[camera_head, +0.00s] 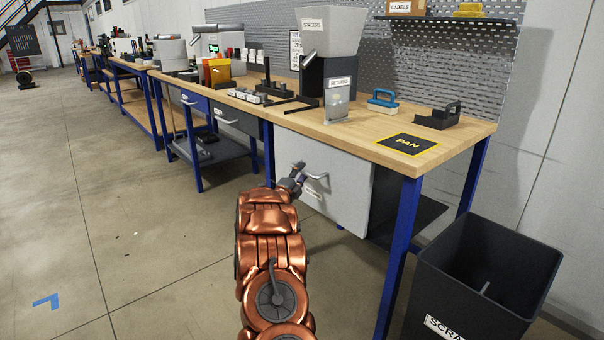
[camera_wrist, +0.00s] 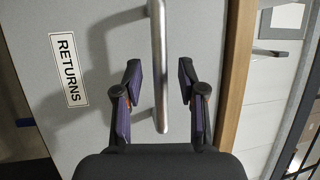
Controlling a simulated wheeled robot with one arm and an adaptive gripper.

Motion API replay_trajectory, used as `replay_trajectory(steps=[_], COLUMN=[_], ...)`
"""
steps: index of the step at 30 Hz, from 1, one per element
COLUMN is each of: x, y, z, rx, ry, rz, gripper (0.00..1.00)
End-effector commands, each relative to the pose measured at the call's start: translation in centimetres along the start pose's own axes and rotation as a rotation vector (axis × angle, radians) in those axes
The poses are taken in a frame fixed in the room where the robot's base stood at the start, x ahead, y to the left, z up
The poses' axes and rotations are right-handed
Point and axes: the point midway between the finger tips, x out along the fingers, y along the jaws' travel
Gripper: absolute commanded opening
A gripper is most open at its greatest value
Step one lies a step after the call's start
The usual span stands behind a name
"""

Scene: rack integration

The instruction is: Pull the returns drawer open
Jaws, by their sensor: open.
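The returns drawer (camera_head: 345,190) has a broad pale grey front under the near end of the wooden bench. Its front (camera_wrist: 95,120) fills much of the wrist view, with a white RETURNS label (camera_wrist: 69,69) turned sideways. A silver bar handle (camera_wrist: 157,25) stands out from that front; in the head view the handle (camera_head: 318,177) shows just right of my gripper. My gripper (camera_wrist: 160,85) is open, with one dark finger on each side of the bar and gaps visible on both sides. In the head view my gripper (camera_head: 295,178) is partly hidden by my arm.
The wooden bench top (camera_head: 470,128) is above the drawer, with a blue leg (camera_head: 403,240) to the right. A black scrap bin (camera_head: 475,285) stands at the front right. Other drawers (camera_head: 236,120) lie farther left. The floor (camera_head: 150,220) left of my arm is clear.

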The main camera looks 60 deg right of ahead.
Motion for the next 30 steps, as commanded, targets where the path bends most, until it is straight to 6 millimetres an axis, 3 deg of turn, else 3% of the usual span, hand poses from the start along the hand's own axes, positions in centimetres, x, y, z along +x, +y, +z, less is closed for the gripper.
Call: replay_trajectory(steps=[6, 16, 27, 30], x=[1.06, 1.20, 1.19, 1.19], y=[0.04, 0.01, -0.01, 0.00], z=[0.05, 0.07, 0.09, 0.09], rx=[-0.002, -0.001, -0.001, -0.001], ry=[-0.002, -0.002, -0.002, -0.002], rz=[0.000, 0.001, 0.001, 0.001], gripper=[0.40, 0.40, 0.02, 0.00])
